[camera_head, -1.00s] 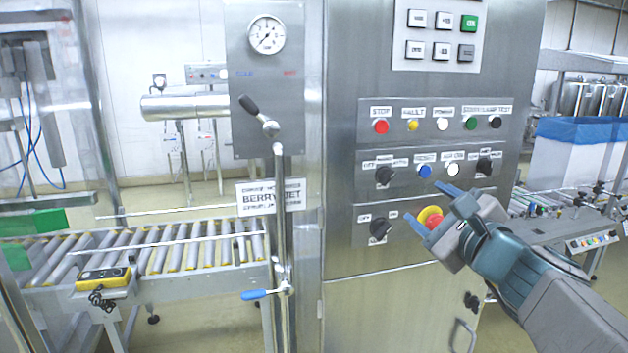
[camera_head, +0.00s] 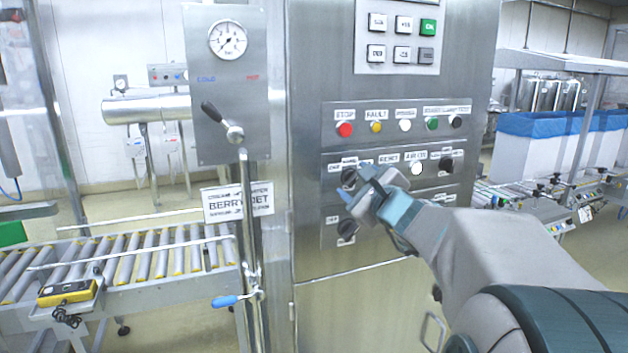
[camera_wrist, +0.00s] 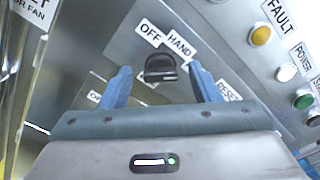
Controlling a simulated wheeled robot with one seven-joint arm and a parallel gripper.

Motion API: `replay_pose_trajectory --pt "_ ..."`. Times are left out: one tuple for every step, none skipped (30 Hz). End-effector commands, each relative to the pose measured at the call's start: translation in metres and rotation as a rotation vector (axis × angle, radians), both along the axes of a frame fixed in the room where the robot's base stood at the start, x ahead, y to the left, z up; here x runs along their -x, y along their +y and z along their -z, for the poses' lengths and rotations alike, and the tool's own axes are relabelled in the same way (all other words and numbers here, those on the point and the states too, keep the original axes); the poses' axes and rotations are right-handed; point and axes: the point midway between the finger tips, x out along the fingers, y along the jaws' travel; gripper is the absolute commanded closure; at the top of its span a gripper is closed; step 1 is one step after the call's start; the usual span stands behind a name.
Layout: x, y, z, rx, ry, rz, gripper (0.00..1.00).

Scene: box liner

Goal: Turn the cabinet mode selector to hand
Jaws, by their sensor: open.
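The cabinet mode selector is a black rotary knob (camera_head: 349,178) on the upper-left of the cabinet's middle control plate. In the wrist view, the selector (camera_wrist: 160,70) sits below the labels OFF (camera_wrist: 149,33) and HAND (camera_wrist: 180,43). I cannot tell exactly which label its handle points at. My gripper (camera_head: 356,185) is in front of this plate, its blue fingers spread. In the wrist view, my gripper (camera_wrist: 160,74) has one finger on each side of the knob, with gaps between. Contact is not visible.
A second black knob (camera_head: 347,229) sits on the plate below. A red STOP button (camera_head: 344,129) and other buttons sit in the row above. A white button (camera_head: 417,168) and another black knob (camera_head: 446,164) are to the right. A lever and pipe (camera_head: 240,150) stand left.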

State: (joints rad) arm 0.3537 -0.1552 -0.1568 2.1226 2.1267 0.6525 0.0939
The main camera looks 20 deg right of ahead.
Motion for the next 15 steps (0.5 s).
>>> replay_pose_trajectory --pt "-0.001 0.0002 -0.0001 0.001 0.0 0.0 0.44" --pt "-0.0011 0.0002 -0.0001 0.001 0.0 0.0 0.44" --pt "-0.0012 0.0002 -0.0003 0.001 -0.001 -0.001 0.44" --pt "-0.0012 0.0003 -0.0002 0.001 -0.001 -0.001 0.44" --pt "-0.0011 0.0002 -0.0002 0.001 -0.001 -0.001 0.44" --pt "-0.001 0.0002 -0.0002 0.001 -0.001 -0.001 0.44" --pt "-0.001 0.0002 -0.0002 0.001 -0.001 -0.001 0.44" --pt "-0.001 0.0002 -0.0002 0.001 -0.001 -0.001 0.44" --pt "-0.001 0.0002 -0.0002 0.001 -0.001 -0.001 0.55" --pt "-0.0009 0.0002 -0.0002 0.001 -0.001 -0.001 0.63" --pt "-0.0009 0.0002 -0.0002 0.001 -0.001 -0.001 0.71" --pt "-0.0009 0.0002 -0.0002 0.001 -0.001 -0.001 0.83" --pt "-0.0008 0.0002 -0.0002 0.001 -0.001 -0.001 0.88" --pt "-0.0008 0.0002 -0.0002 0.001 -0.001 -0.001 0.88" --pt "-0.0008 0.0002 -0.0002 0.001 -0.001 -0.001 0.88"
